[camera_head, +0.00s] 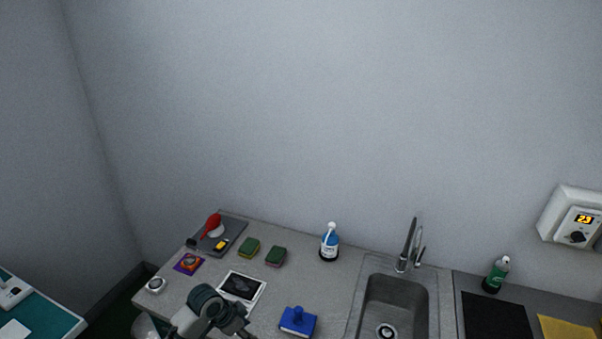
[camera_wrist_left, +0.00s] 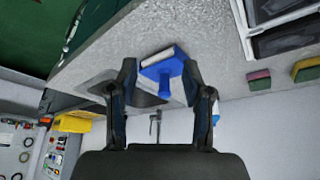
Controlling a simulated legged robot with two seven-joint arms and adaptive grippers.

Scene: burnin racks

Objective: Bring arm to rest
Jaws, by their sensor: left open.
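My left arm (camera_head: 208,305) enters the head view at the bottom, over the front of the grey counter (camera_head: 184,285). In the left wrist view my left gripper (camera_wrist_left: 158,78) has its two dark fingers spread, with nothing held between them. A blue block with a knob handle (camera_wrist_left: 163,70) shows beyond the fingertips, apart from them as far as I can tell. In the head view the same blue block (camera_head: 298,321) sits on the counter to the right of my arm. My right gripper is in neither view.
A sink (camera_head: 398,297) with a tap (camera_head: 408,247) is right of the blue block. A blue bottle (camera_head: 329,243), sponges (camera_head: 249,247), a framed dark panel (camera_head: 242,287) and a grey tray (camera_head: 231,233) are on the counter. A green bottle (camera_head: 497,274) stands right.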

